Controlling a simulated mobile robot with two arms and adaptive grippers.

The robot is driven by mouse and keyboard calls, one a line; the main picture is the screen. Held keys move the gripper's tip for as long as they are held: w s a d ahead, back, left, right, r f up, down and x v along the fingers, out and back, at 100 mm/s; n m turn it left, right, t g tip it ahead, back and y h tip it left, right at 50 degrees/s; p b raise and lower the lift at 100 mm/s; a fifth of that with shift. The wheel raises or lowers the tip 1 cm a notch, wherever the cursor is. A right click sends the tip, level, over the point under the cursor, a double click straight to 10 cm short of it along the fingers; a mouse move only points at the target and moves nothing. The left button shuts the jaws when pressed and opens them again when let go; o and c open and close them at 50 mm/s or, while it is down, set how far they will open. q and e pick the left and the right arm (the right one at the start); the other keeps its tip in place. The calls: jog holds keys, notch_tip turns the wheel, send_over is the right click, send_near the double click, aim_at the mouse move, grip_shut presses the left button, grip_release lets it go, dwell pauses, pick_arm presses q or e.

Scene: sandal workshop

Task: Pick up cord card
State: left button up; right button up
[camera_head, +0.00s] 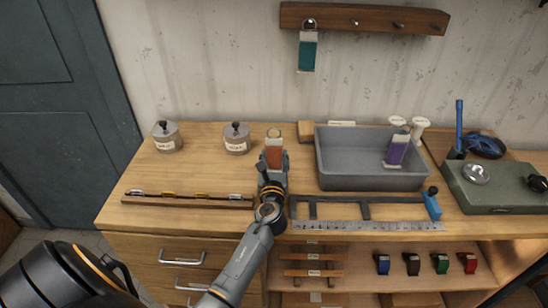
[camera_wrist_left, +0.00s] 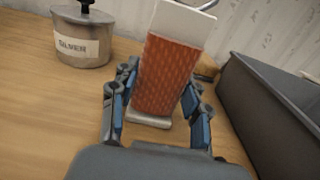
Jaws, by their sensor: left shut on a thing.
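An orange-red cord card (camera_head: 274,148) with pale ends and a ring at its top stands nearly upright at the middle of the bench. In the left wrist view the card (camera_wrist_left: 165,75) sits between both fingers, leaning slightly. My left gripper (camera_head: 272,164) is shut on it, with the fingers (camera_wrist_left: 162,92) on its two sides. I cannot tell whether its lower end touches the bench. A teal card (camera_head: 308,52) hangs from a peg on the wall rail. A purple card (camera_head: 397,150) leans in the grey bin (camera_head: 370,182). My right gripper is not in view.
Lidded pots (camera_head: 166,138) (camera_head: 237,139) stand to the left; one (camera_wrist_left: 84,38) is near the gripper in the wrist view. A long wooden strip (camera_head: 185,201) lies in front. The grey bin's wall (camera_wrist_left: 262,125) is close on the right. A steel ruler (camera_head: 368,226) lies along the front edge.

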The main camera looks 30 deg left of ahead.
aim_at(274, 150)
pick_arm(q)
jog(key=r+p, duration=0.1)
jog(key=r, duration=0.1)
jog(key=r+p, duration=0.1)
jog(key=r, duration=0.1)
jog(key=shift+s+d, duration=0.15)
jog(key=shift+d, duration=0.05)
jog(key=s+d+r, duration=0.9)
jog(key=shift+s+d, duration=0.25)
jog(key=shift+d, duration=0.1)
